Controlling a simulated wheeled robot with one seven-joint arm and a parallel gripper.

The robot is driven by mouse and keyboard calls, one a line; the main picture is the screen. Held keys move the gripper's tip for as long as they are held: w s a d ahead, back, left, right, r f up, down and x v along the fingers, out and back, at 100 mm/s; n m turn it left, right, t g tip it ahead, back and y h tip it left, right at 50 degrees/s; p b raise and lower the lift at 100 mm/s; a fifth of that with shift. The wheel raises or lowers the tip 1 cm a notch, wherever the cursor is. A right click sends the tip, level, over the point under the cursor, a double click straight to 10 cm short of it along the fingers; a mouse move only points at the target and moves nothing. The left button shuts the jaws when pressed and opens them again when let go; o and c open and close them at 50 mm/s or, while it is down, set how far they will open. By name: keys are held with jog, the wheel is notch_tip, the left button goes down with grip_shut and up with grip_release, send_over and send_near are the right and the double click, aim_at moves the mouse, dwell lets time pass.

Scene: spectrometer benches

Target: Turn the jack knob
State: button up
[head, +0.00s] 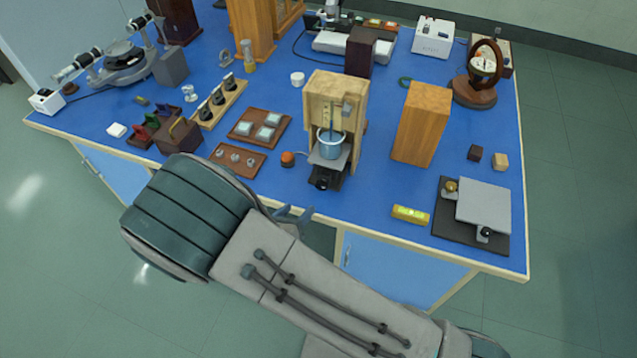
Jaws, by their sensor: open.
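A small lab jack with a light plate (330,160) stands near the bench's front edge, below a wooden stand (345,88). A blue-grey cup (329,144) sits on the plate. A dark jack knob (321,184) shows at the jack's front, facing the bench edge. My gripper (293,213) is partly hidden by my arm, with its grey fingertips showing just to the lower left of the knob. It is open and apart from the knob in the picture. I see nothing between its fingers.
To the right stand a wooden block (421,124), a yellow level (410,215) and a grey plate (485,208) on a dark base. Blue bench surface is clear between jack and level.

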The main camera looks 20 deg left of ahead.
aim_at(320, 187)
jog(key=p+x, duration=0.2)
jog(key=x, duration=1.1)
jog(key=shift+p, duration=0.3)
jog(key=c, duration=1)
